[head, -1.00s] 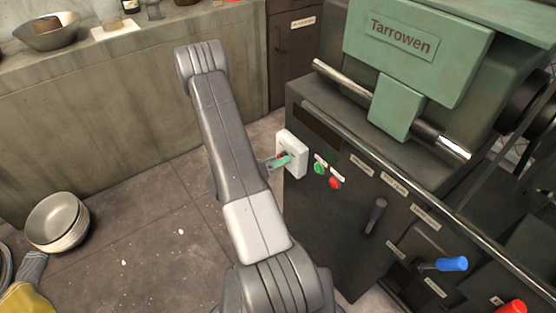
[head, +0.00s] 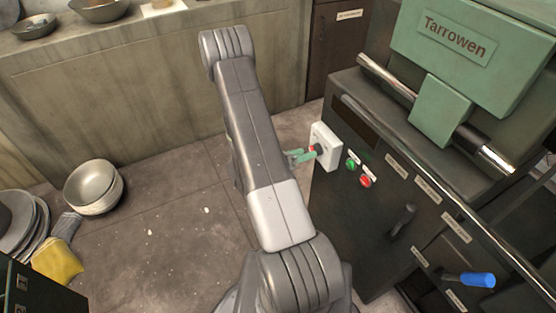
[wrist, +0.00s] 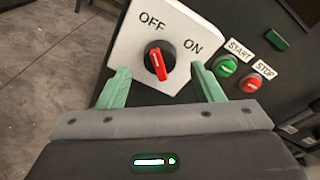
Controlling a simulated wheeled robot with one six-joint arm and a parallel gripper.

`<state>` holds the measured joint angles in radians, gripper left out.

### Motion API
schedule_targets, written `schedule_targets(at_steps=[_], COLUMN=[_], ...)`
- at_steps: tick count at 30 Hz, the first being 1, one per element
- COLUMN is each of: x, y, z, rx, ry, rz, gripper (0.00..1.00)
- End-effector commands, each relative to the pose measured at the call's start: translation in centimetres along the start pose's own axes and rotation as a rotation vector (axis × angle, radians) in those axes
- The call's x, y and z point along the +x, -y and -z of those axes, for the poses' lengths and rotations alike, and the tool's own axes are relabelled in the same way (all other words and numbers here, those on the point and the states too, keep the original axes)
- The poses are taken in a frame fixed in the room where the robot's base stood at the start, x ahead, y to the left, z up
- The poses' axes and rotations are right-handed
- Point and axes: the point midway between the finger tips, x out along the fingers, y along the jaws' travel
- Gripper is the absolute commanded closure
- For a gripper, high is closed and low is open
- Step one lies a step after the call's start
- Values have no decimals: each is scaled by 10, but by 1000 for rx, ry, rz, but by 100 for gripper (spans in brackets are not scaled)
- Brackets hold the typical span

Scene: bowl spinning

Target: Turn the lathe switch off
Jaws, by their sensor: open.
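The lathe switch is a white box (head: 325,147) on the side of the dark lathe cabinet. In the wrist view its red knob (wrist: 158,65) sits on a black round base, below the labels OFF and ON. The knob's upper end points up and slightly left, toward OFF. My gripper (wrist: 161,76) is open and empty, with one green finger on each side of the knob in the picture and apart from it. In the head view my gripper (head: 300,157) is just left of the switch, with the red knob showing past the fingertips.
A green START button (wrist: 226,66) and a red STOP button (wrist: 250,84) are right of the switch. The cabinet also has a dark lever (head: 402,221) and a blue handle (head: 470,280). Bowls (head: 94,186) stand on the floor at left.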

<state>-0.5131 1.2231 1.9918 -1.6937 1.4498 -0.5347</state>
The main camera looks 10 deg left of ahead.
Motion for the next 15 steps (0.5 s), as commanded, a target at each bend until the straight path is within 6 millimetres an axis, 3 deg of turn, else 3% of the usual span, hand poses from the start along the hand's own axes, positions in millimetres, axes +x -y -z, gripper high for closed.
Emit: schedule_targets(at_steps=[15], x=[-79], y=[0], z=[-1], rx=[-1], ry=[2], rz=[-3], gripper=[40])
